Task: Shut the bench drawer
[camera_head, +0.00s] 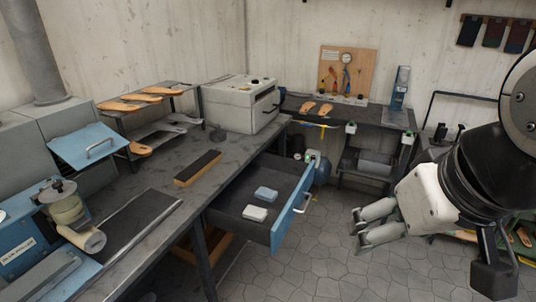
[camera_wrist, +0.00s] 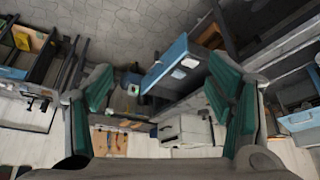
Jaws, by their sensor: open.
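The bench drawer (camera_head: 232,213) is pulled out from under the grey workbench (camera_head: 150,187). In the wrist view, the blue drawer front (camera_wrist: 165,63) shows between my two green-padded fingers (camera_wrist: 160,90), and no contact is visible.
Tiled floor (camera_head: 320,265) lies clear below my gripper. A grey machine box (camera_head: 240,103) and a dark bar (camera_head: 198,168) stand on the bench. A back bench (camera_head: 350,112) holds sandal soles (camera_head: 316,109) and a tool board (camera_head: 345,73). A blue machine (camera_head: 30,235) is at left.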

